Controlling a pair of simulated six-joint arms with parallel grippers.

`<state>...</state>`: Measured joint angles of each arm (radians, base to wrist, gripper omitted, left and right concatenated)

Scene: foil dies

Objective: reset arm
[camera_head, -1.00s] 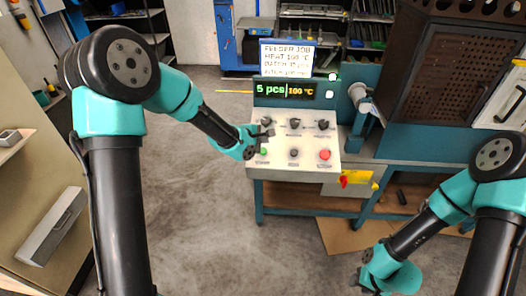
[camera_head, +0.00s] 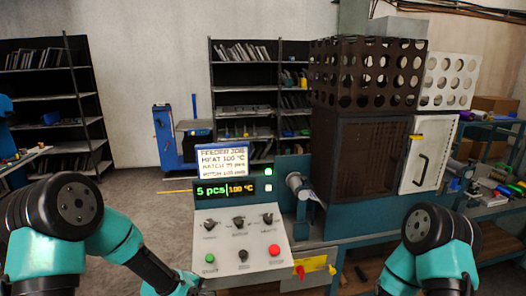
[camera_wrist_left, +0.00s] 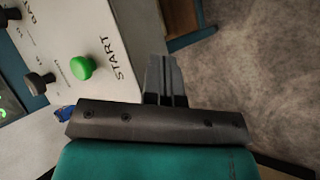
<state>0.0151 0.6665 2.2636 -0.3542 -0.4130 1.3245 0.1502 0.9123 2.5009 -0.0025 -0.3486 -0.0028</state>
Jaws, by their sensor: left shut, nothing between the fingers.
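My left gripper (camera_head: 202,284) is low in the head view, by the lower left edge of the control panel (camera_head: 225,240). In the left wrist view its fingers (camera_wrist_left: 165,78) are shut together and empty, apart from the panel face. The green START button (camera_wrist_left: 82,67) shows left of them. My right arm (camera_head: 425,250) comes up at the lower right of the head view; its gripper is out of frame.
The panel has several dark knobs, a green button (camera_head: 210,258) and a red button (camera_head: 274,250). A dark oven cabinet (camera_head: 360,150) with a white door (camera_head: 428,155) stands right. Floor left of the panel is clear.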

